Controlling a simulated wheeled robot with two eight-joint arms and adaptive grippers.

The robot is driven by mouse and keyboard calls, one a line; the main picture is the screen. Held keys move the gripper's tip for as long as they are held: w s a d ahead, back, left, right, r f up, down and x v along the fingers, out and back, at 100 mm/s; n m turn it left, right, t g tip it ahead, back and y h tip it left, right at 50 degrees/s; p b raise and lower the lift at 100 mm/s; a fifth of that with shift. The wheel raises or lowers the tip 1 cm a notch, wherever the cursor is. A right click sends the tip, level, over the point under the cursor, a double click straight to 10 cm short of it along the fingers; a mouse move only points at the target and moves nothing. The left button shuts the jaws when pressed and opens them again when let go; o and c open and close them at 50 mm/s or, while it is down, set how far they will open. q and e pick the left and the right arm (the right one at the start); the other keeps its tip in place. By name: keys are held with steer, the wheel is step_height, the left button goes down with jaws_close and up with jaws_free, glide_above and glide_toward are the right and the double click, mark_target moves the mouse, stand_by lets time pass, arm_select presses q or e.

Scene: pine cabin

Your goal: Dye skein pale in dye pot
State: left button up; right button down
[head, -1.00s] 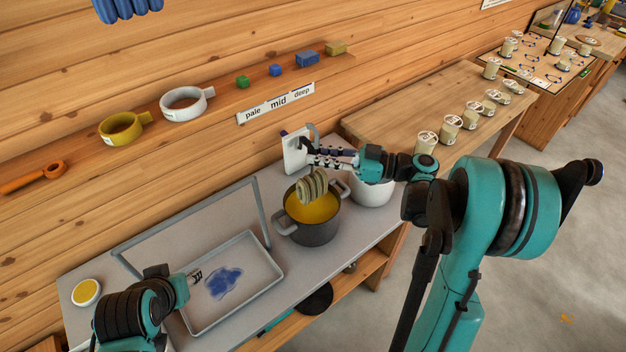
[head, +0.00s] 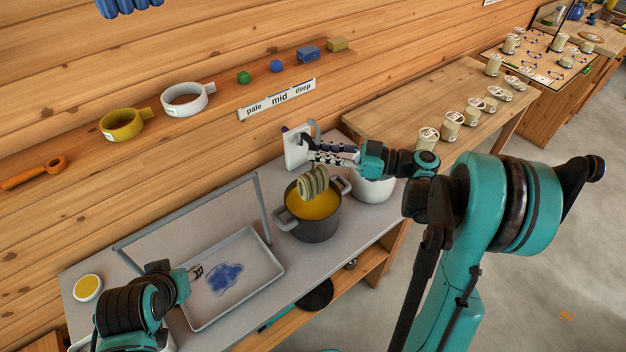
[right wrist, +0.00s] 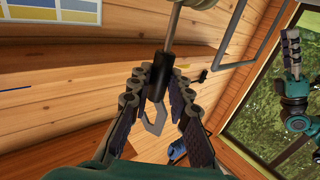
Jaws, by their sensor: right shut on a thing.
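The skein (head: 313,182) is a pale beige coil. It hangs at the mouth of the dark grey dye pot (head: 306,229), which holds yellow liquid; I cannot tell whether its lower end touches the liquid. My right gripper (head: 330,153) is above and behind the pot. In the right wrist view, my right gripper (right wrist: 157,95) is shut on the black grip of a metal rod (right wrist: 174,28). Part of the skein (right wrist: 196,3) shows at the top edge there. My left gripper (head: 196,272) is over the left part of the grey tray (head: 262,297); its jaws are too small to read.
The tray has a blue stain and a grey frame (head: 264,210) behind it. A white pot (head: 374,190) stands right of the dye pot. A white plate (head: 297,148) stands behind my right gripper. A yellow-filled dish (head: 88,288) sits far left. Several jars (head: 452,125) stand on the right-hand table.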

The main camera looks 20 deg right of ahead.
stand_by(0.4)
step_height(320, 180, up, 3)
steer(key=shift+r+p, duration=0.1)
steer(key=shift+p, duration=0.95)
steer(key=shift+f, duration=0.2)
